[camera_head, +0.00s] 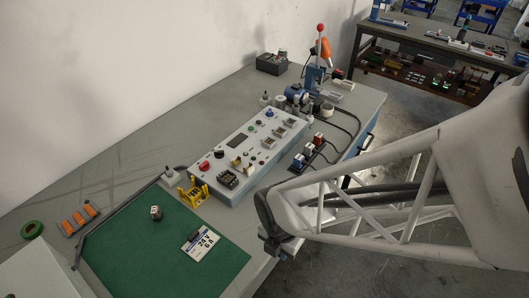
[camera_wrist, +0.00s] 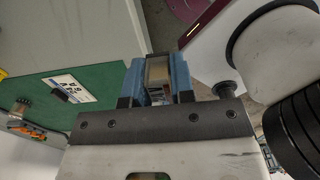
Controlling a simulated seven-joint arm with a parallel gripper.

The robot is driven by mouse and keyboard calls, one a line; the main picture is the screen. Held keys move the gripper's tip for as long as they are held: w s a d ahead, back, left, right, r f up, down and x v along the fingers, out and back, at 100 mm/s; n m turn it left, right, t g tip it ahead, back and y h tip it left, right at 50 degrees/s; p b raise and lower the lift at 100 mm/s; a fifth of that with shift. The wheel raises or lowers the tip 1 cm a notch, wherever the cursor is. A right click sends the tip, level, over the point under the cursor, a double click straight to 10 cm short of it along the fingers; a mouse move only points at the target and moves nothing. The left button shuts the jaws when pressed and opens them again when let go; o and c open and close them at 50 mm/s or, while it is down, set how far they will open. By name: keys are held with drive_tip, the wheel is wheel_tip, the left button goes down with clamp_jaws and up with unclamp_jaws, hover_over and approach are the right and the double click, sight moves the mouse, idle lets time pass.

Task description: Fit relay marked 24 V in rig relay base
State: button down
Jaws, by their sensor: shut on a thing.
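My gripper (camera_wrist: 157,78) is shut in the wrist view, its blue fingers on both sides of a small boxy part (camera_wrist: 158,68), which looks like a relay with a clear or beige case. Its marking cannot be read. In the head view my gripper (camera_head: 277,244) is at the front table edge, right of the green mat, and the held part is hidden. The rig (camera_head: 250,150) is a pale sloped panel. A dark socket (camera_head: 228,178), seemingly the relay base, is at its near end. A card reading 24 V 6 A (camera_head: 203,241) lies on the mat.
Another small block (camera_head: 156,212) stands on the green mat (camera_head: 130,250). A yellow bracket (camera_head: 194,190) stands beside the rig's near end. Orange parts (camera_head: 79,218) and a green ring (camera_head: 32,230) lie left. Cables and a red-knobbed press (camera_head: 318,65) are behind.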

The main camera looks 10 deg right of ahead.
drive_tip(key=shift+w, duration=0.1)
wheel_tip(320, 180, up, 10)
hover_over(227, 177)
idle(0.4)
drive_tip(key=shift+f, duration=0.3)
drive_tip(key=shift+f, duration=2.75)
drive_tip(key=shift+f, duration=1.05)
idle(0.7)
drive_tip(key=c, duration=0.9)
unclamp_jaws()
drive_tip(key=shift+r, duration=0.1)
